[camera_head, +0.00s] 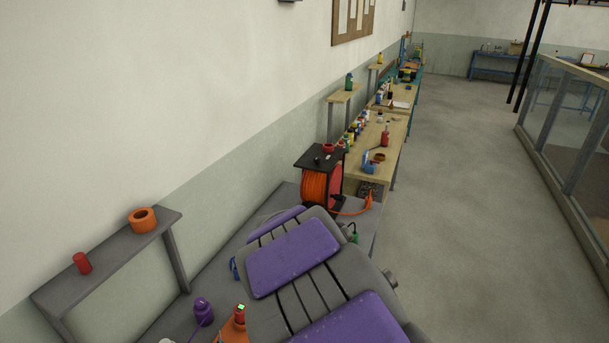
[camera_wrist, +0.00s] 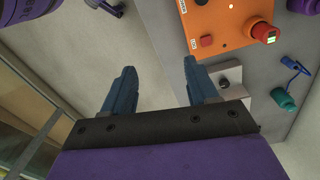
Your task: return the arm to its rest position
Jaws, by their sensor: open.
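In the wrist view, my gripper (camera_wrist: 158,75) is open, with its two blue fingers well apart and nothing between them. Pale floor shows between and beyond the fingers. An orange control box (camera_wrist: 228,25) with a red knob lies beyond the right finger, on a grey surface. My gripper is not clearly visible in the head view, where my own grey and purple body fills the lower middle. The arm's full pose cannot be told from these views.
A grey bench (camera_head: 262,213) along the wall carries an orange cable reel (camera_head: 315,187) and a purple bottle (camera_head: 203,312). A grey shelf (camera_head: 105,262) holds a tape roll (camera_head: 142,220) and a red cylinder (camera_head: 82,263). Open floor (camera_head: 450,220) lies right, up to a glass flume (camera_head: 565,120).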

